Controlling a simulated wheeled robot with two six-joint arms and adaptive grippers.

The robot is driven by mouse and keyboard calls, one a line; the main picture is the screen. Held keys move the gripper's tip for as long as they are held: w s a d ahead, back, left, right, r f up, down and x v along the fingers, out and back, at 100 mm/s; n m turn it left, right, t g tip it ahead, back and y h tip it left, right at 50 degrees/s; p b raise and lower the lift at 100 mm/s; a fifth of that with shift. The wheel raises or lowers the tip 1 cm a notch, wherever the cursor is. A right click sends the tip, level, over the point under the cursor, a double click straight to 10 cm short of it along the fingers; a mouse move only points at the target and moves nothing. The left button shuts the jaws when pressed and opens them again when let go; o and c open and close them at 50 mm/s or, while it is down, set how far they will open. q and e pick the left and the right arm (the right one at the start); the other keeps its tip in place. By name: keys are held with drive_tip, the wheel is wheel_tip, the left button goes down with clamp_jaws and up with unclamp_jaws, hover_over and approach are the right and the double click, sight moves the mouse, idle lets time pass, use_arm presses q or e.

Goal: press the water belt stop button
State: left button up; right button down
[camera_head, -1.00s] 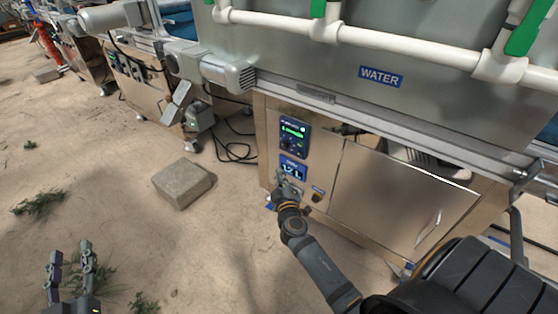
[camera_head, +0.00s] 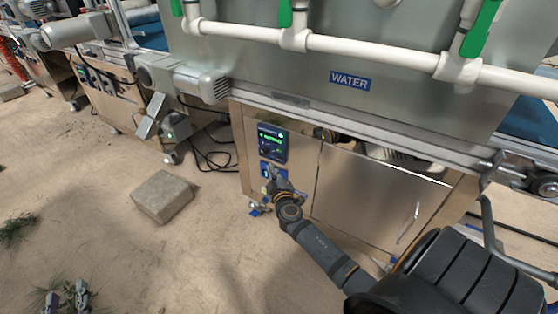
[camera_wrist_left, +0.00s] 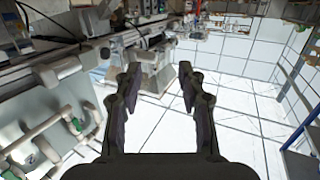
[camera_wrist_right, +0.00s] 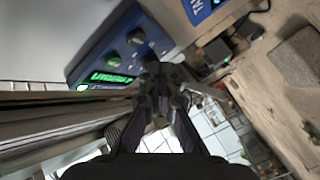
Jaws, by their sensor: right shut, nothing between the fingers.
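The water machine carries a blue "WATER" sign (camera_head: 350,81). Its control panel (camera_head: 272,144) has a green-lit display and small round controls. The panel also shows in the right wrist view (camera_wrist_right: 112,55), with dark knobs or buttons beside the green text. I cannot tell which control is the stop button. My right gripper (camera_head: 271,178) is shut and empty, just below this panel, and covers much of a lower blue display. In the right wrist view its fingertips (camera_wrist_right: 165,75) overlap the panel's edge; contact cannot be told. My left gripper (camera_wrist_left: 155,78) is open and empty, away from the machine.
A grey block (camera_head: 164,196) lies on the floor left of the machine. A cabinet door (camera_head: 365,198) is right of the panel. Cables (camera_head: 213,160) lie on the floor by the machine's left side. White pipes with green handles run above. Open floor is at left.

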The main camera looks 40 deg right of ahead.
use_arm(q)
drive_tip(key=shift+t, duration=0.9)
drive_tip(key=shift+w+r, duration=0.15)
drive_tip(key=shift+r, duration=0.9)
drive_tip(key=shift+w+r, duration=0.15)
drive_tip(key=shift+r, duration=0.85)
use_arm(e)
drive_tip(key=shift+w+d, duration=0.35)
drive_tip(key=shift+d, duration=0.55)
drive_tip(key=shift+d, duration=0.1)
use_arm(q)
drive_tip(key=shift+f+b, duration=0.2)
drive_tip(key=shift+b, duration=0.2)
use_arm(e)
drive_tip(key=shift+w+d, duration=0.2)
drive_tip(key=shift+d, duration=0.1)
use_arm(q)
drive_tip(key=shift+f, duration=0.15)
use_arm(e)
drive_tip(key=shift+w+d, duration=0.15)
drive_tip(key=shift+d, duration=0.15)
drive_tip(key=shift+s+a, duration=0.35)
drive_tip(key=shift+a, duration=0.35)
